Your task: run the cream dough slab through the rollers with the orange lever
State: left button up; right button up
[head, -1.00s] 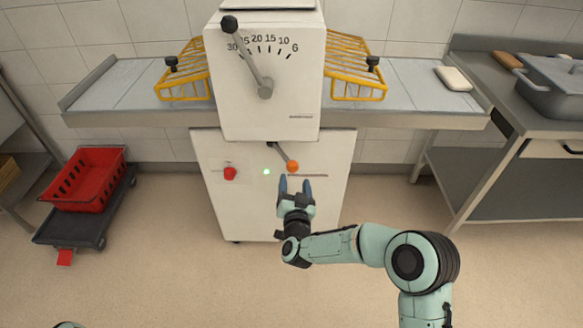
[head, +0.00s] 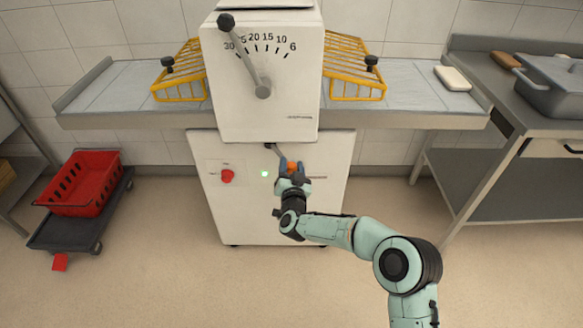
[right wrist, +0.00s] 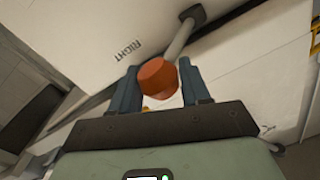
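The cream dough slab (head: 453,78) lies on the right end of the grey feed bed (head: 415,98), away from the white roller head (head: 285,115). The orange lever knob (head: 291,168) is on a short grey rod under the head, on the cabinet front. My right gripper (head: 292,168) has its fingers on both sides of this knob. In the right wrist view the knob (right wrist: 157,76) fills the space between the fingers (right wrist: 160,88), which look closed on it. The word RIGHT shows on the panel beside the rod. My left gripper is out of view.
Yellow wire guards (head: 355,75) flank the head. A dial lever (head: 245,55) points near 30. A red button (head: 227,176) and a green light (head: 265,174) are on the cabinet. A red crate (head: 78,185) on a dolly stands left; a counter with a grey bin (head: 550,90) stands right.

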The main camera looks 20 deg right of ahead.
grip_shut()
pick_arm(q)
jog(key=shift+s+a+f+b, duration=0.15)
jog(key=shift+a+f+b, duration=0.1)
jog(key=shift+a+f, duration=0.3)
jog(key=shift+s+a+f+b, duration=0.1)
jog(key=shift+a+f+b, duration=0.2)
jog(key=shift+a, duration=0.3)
pick_arm(e)
jog(key=a+m+g+h, duration=0.4)
jog(key=a+m+h, duration=0.2)
jog(key=a+h, duration=0.1)
jog(key=shift+g+h, duration=0.3)
jog(key=shift+h, duration=0.5)
jog(key=shift+d+f, duration=0.1)
jog(key=o, duration=0.8)
grip_release()
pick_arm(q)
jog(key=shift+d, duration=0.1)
